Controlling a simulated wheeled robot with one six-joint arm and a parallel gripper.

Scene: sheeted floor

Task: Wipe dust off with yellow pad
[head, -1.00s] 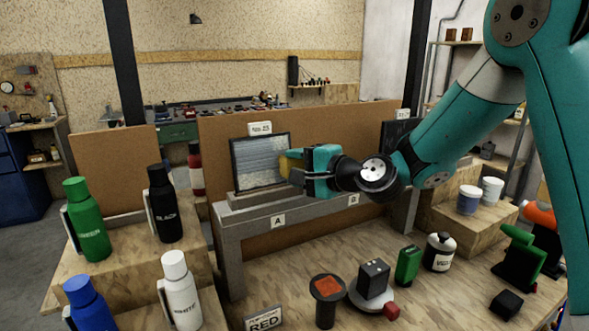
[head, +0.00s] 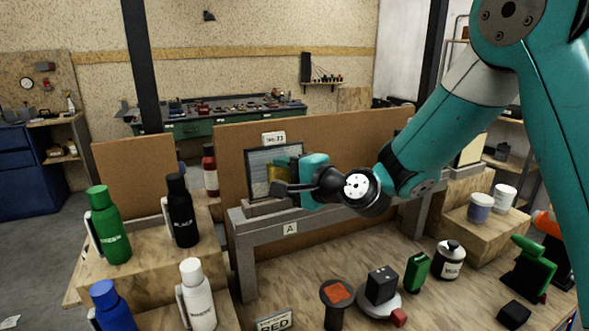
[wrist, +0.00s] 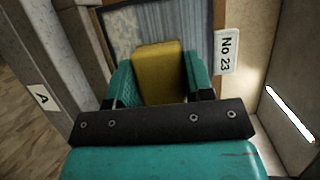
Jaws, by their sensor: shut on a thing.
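A dark-framed upright panel (head: 260,163) with a greyish, streaked face stands on the grey ledge marked A. My gripper (head: 290,178) is shut on the yellow pad (head: 277,174) and holds it at the right half of the panel, hiding part of it. In the wrist view the yellow pad (wrist: 159,72) sits between the two teal fingers, in front of the streaked panel face (wrist: 186,28). Pale streaks run across that face. I cannot tell whether the pad touches it.
A "No 23" card (wrist: 228,52) stands by the panel. The grey ledge (head: 245,228) crosses a wooden table. Green (head: 110,225), black (head: 181,212), blue (head: 112,305) and white (head: 197,293) bottles stand left. A black weight-like block (head: 381,285) and several small items lie in front.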

